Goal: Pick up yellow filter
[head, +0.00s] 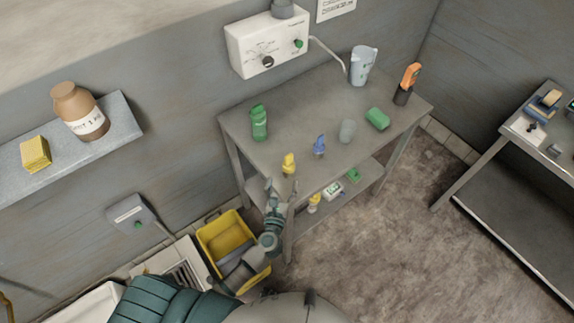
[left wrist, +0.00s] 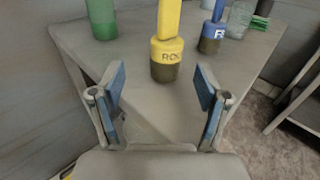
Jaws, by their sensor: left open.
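The yellow filter (head: 289,164) stands upright near the front edge of the grey table (head: 300,110). My left gripper (head: 276,187) is at the table's front left corner, just short of the filter. In the left wrist view my left gripper (left wrist: 160,88) is open, with blue pads apart and nothing between them. My right gripper is not in view.
A blue item (head: 319,146) stands right of the filter, and a green bottle (head: 259,122) stands behind to the left. A clear cup (head: 347,131) and green block (head: 377,118) are farther right. A yellow bin (head: 228,235) is on the floor.

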